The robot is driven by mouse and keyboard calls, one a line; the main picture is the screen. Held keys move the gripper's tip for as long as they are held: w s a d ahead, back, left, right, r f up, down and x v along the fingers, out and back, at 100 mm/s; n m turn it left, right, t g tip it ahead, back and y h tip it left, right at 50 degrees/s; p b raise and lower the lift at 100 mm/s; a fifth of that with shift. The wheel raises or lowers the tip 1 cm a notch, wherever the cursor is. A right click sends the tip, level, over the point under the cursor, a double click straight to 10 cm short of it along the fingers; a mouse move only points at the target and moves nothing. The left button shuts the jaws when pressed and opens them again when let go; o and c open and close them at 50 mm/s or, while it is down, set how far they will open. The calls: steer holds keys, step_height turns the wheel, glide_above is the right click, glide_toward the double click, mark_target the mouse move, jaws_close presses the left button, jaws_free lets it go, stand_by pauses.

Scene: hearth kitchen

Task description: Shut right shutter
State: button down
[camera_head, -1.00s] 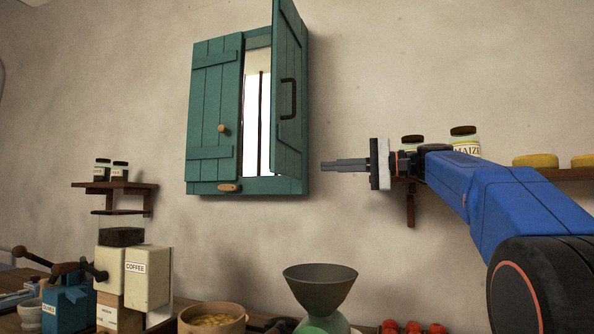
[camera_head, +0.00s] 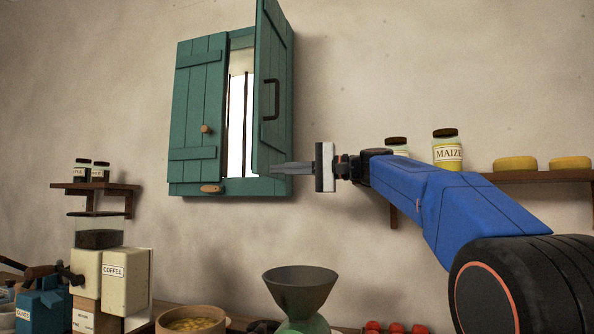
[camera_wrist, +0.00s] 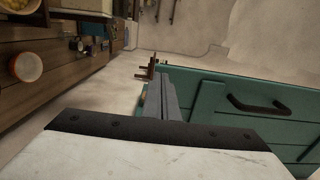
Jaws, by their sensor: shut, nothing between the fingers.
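The right shutter (camera_head: 272,75) is a teal plank panel with a dark bar handle (camera_head: 270,100). It stands swung open, out from the window, leaving a bright gap (camera_head: 238,125) beside the left shutter. The left shutter (camera_head: 198,110) is shut, with a round wooden knob. My gripper (camera_head: 274,168) is shut and empty, its fingertips by the lower edge of the right shutter in the head view. In the wrist view, my fingers (camera_wrist: 162,98) overlap the near end of the right shutter (camera_wrist: 210,95), handle farther right. I cannot tell whether they touch it.
A wooden latch (camera_head: 211,189) sits on the lower frame. A right shelf (camera_head: 540,176) holds jars and yellow rounds. A small left shelf (camera_head: 125,187) holds dark jars. A funnel (camera_head: 300,285) and a bowl (camera_head: 190,318) stand below. The wall under the window is clear.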

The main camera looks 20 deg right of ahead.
mark_target(258, 170)
steer(key=shift+x, duration=1.75)
